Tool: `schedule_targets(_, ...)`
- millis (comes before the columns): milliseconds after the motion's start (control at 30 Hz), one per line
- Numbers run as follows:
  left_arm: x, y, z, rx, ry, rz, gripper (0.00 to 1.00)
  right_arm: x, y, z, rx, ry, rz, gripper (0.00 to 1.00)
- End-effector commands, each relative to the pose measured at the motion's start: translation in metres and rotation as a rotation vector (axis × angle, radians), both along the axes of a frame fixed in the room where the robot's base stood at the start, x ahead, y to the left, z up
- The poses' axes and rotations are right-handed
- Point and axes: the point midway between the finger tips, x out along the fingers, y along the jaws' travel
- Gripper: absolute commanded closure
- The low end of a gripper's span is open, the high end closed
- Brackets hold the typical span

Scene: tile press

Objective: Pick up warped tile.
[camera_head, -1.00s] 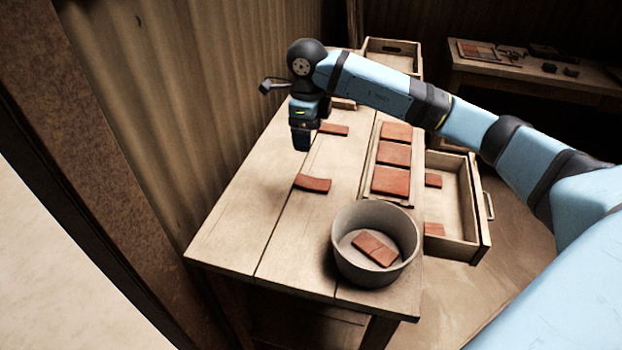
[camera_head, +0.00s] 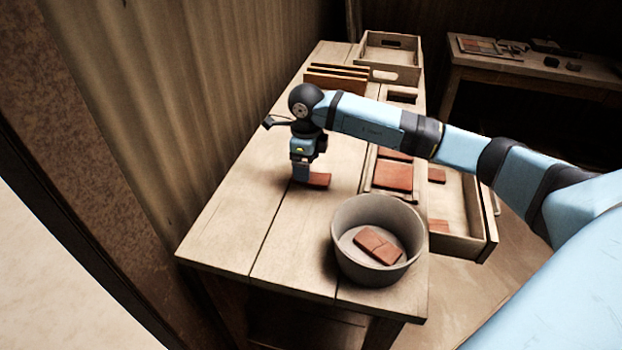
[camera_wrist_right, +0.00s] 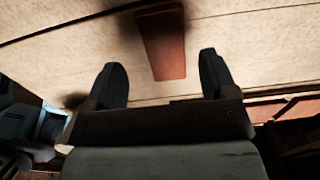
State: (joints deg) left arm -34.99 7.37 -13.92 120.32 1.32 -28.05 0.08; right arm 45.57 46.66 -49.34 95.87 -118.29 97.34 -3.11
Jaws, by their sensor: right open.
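A red-brown tile (camera_head: 319,180) lies on the wooden table (camera_head: 220,215), just beside the fingers of my right gripper (camera_head: 301,178); part of it is hidden behind them. In the earlier head view it looks slightly curved. My right gripper is open, points down and is low over the table. In the right wrist view the tile (camera_wrist_right: 163,45) lies between the lines of the two spread fingers of the gripper (camera_wrist_right: 162,70), with clear space on both sides. I cannot tell whether any finger touches it. My left gripper is not in view.
A grey round bin (camera_head: 342,235) holding red tile pieces (camera_head: 379,246) stands at the near right of the table. A tile tray (camera_head: 395,176) and an open drawer (camera_head: 487,215) are to the right. A rack (camera_head: 337,78) and a crate (camera_head: 390,50) stand farther back. The near left tabletop is clear.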

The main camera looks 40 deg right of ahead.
Motion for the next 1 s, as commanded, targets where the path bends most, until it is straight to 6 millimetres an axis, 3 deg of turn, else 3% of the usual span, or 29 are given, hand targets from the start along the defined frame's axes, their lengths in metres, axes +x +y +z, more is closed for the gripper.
schedule_targets(233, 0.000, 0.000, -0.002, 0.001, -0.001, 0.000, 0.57, 0.001, -0.005, -0.037, 0.001, 0.002, 0.000, 0.21)
schedule_targets(467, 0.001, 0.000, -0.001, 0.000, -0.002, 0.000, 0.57, 0.001, -0.005, -0.041, 0.000, 0.000, 0.001, 0.21)
schedule_targets(500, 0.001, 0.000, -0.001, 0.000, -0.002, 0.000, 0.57, 0.001, -0.005, -0.041, 0.000, 0.000, 0.001, 0.24)
schedule_targets(733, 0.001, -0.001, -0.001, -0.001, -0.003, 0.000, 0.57, 0.001, -0.005, -0.041, 0.000, 0.000, 0.001, 0.76)
schedule_targets(1000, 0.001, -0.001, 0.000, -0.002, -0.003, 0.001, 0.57, 0.001, -0.005, -0.040, 0.001, -0.001, 0.001, 0.78)
